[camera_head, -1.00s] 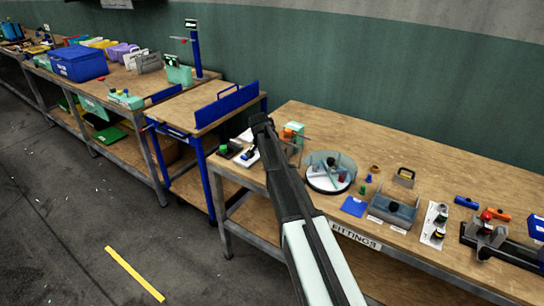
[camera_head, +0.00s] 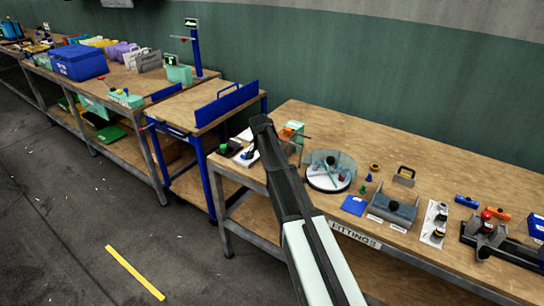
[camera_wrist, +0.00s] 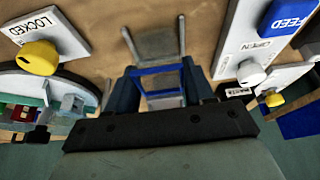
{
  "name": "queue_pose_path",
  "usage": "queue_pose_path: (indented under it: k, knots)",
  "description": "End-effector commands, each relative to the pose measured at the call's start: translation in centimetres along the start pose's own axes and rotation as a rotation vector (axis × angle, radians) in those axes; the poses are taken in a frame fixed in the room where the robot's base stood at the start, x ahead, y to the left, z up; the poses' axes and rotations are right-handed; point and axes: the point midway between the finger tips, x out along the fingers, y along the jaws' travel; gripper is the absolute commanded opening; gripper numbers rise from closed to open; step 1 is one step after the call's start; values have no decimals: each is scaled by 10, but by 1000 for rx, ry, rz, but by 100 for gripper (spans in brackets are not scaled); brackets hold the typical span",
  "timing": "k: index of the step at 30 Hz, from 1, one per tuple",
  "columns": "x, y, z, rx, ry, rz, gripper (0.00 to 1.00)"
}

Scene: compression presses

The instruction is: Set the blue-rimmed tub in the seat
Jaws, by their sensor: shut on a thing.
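The blue-rimmed tub (camera_wrist: 159,71) is in the middle of the wrist view, seen from above as a small open box with a blue edge. My gripper (camera_wrist: 158,88) is shut on it, with dark fingers at its left and right sides. A grey U-shaped bracket (camera_wrist: 156,42), possibly part of the seat, shows just beyond the tub. I cannot tell whether the tub touches it. In the head view my dark arm end covers the tub, the gripper fingers and most of that spot.
A "LOCKED" plate with a yellow knob (camera_wrist: 38,57) is left of the tub, above a round turntable (camera_head: 329,172). An "OPEN" plate with a white knob (camera_wrist: 250,73) and a blue "FEED" block (camera_wrist: 286,17) are right. The fittings bench (camera_head: 440,165) is bare toward the back.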

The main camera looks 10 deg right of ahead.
Motion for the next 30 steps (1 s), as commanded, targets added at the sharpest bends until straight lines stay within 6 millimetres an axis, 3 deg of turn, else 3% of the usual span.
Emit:
queue_pose_path:
  k: [13, 14, 15, 23, 30]
  knots:
    - [5, 0, 2, 0, 0, 0, 24]
    - [5, 0, 2, 0, 0, 0, 53]
    - [5, 0, 2, 0, 0, 0, 57]
    - [5, 0, 2, 0, 0, 0, 82]
    - [5, 0, 2, 0, 0, 0, 82]
